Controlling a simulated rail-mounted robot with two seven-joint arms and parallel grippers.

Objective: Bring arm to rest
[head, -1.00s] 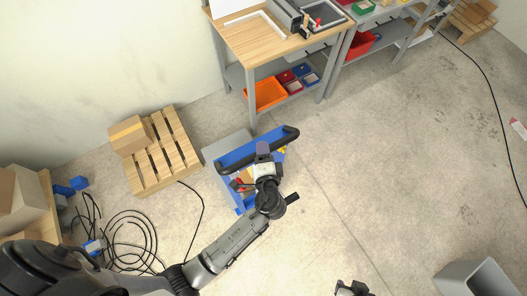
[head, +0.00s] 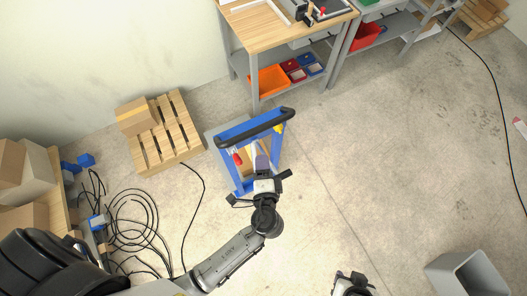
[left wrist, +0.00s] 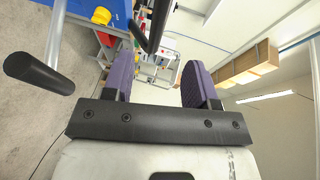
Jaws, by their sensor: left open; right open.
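My left gripper (head: 261,161) is over the blue-framed cart (head: 236,170), on the near side of its black push handle (head: 255,127) and apart from it. In the left wrist view its two purple fingers (left wrist: 160,80) are spread with nothing between them. A dark bar passes beyond them at the upper middle, and a black-gripped rod shows at the left. My right gripper (head: 350,284) shows at the bottom edge of the head view, partly cut off, empty and away from the cart. Part of the cart is hidden behind my left gripper.
A wooden pallet (head: 173,151) with a cardboard box (head: 136,115) stands left of the cart. Black cable (head: 134,222) lies coiled on the floor at left. A workbench (head: 262,32) stands behind the cart. A grey bin (head: 468,273) is at lower right. The floor at right is mostly clear.

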